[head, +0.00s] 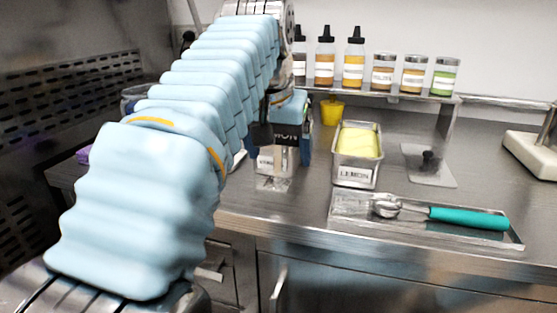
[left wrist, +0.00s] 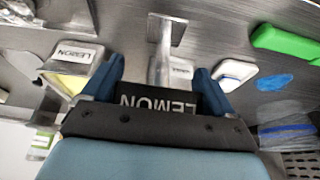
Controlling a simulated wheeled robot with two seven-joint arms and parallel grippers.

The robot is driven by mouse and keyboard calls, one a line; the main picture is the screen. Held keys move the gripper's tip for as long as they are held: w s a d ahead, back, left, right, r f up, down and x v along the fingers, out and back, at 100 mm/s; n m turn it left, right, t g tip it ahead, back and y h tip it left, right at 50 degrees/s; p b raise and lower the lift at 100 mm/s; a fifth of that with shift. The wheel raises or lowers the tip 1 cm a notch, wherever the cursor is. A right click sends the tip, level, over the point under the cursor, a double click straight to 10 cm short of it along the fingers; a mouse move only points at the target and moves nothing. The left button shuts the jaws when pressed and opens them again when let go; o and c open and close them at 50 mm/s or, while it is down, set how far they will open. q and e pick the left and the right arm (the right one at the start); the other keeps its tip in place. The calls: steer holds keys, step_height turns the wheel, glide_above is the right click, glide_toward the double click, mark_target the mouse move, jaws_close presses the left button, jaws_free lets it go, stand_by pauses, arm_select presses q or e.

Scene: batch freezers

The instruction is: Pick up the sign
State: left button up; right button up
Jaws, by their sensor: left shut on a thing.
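The sign (left wrist: 158,102) is black with white letters reading LEMON, upside down in the left wrist view. My left gripper (left wrist: 157,80) is shut on it, with its two blue fingers at either side. In the head view the gripper (head: 280,150) is above the back of the steel counter, left of the lemon pan, and the sign (head: 289,135) shows only in part, reading MON. My left arm's light blue cover hides much of the area to its left. My right gripper is in neither view.
The lemon pan (head: 356,176) holds yellow ice cream. A tray (head: 345,206) with a teal-handled scoop (head: 468,218) lies near the front edge. A yellow cup (head: 332,110) stands behind. Bottles and jars (head: 384,72) line the rear shelf. A small metal stand (head: 440,176) is right of the pan.

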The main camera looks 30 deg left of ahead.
arm_select(q)
steer(key=s+d+r, duration=0.8)
steer(key=s+r, duration=0.3)
steer(key=s, duration=0.1)
steer(key=w+a+f, duration=0.2)
steer(key=w+f, duration=0.1)
steer(key=w+a+f, duration=0.2)
steer(key=w+a, duration=0.1)
steer(key=w, duration=0.1)
steer(key=w+a+f, duration=0.2)
steer(key=w+f, duration=0.1)
steer(key=shift+w+a+f, duration=0.2)
steer(key=shift+w+f, duration=0.1)
steer(key=shift+w, duration=0.1)
steer(key=shift+w+a+f, duration=0.25)
steer(key=shift+w+f, duration=0.15)
steer(key=shift+f, duration=0.15)
steer(key=shift+w+a+f+b, duration=0.15)
steer(key=shift+f+b, duration=0.65)
steer(key=shift+f, duration=0.95)
